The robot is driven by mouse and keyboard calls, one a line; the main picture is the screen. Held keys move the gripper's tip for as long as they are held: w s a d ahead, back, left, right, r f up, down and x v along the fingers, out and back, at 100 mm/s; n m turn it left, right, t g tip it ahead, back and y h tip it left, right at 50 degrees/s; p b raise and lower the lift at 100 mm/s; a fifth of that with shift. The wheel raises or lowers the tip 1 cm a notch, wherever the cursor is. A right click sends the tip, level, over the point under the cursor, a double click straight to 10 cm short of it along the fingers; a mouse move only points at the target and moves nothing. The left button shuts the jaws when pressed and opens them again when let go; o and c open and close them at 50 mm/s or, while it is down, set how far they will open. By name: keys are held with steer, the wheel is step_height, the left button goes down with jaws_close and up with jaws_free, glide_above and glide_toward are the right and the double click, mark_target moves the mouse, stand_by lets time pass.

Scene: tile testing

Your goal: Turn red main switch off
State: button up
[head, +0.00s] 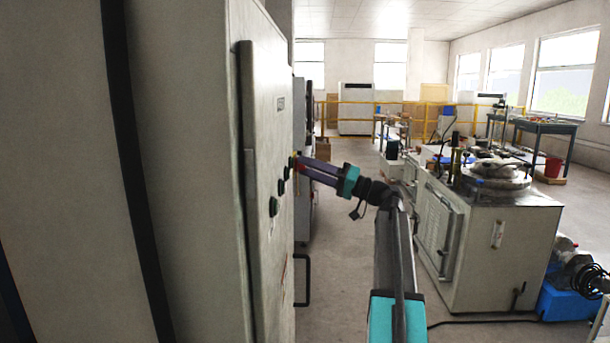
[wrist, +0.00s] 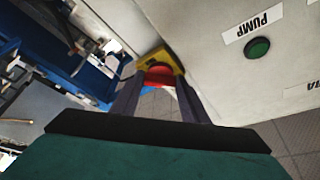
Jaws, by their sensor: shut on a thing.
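The red main switch (wrist: 159,74) shows in the wrist view, set in a yellow surround (wrist: 163,60) at the edge of the pale cabinet. My gripper (wrist: 158,82) has a finger on each side of the red knob and is shut on it. In the head view my gripper (head: 298,164) reaches left to the cabinet front (head: 262,110), its fingertips at the panel. There the fingers hide most of the switch, and only a little yellow shows. The exact angle of the knob cannot be told.
A green button (wrist: 257,49) sits beside a label reading PUMP (wrist: 254,23). Dark round controls (head: 274,207) and a black handle (head: 303,281) are lower on the cabinet. A grey machine bench (head: 480,240) stands to the right, with a floor aisle (head: 335,240) between.

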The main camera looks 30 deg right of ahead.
steer(key=shift+d, duration=0.25)
steer(key=o, duration=1.1)
steer(key=shift+c, duration=0.2)
steer(key=shift+a, duration=0.1)
steer(key=p+v, duration=0.1)
steer(key=v, duration=1.3)
steer(key=shift+r, duration=0.1)
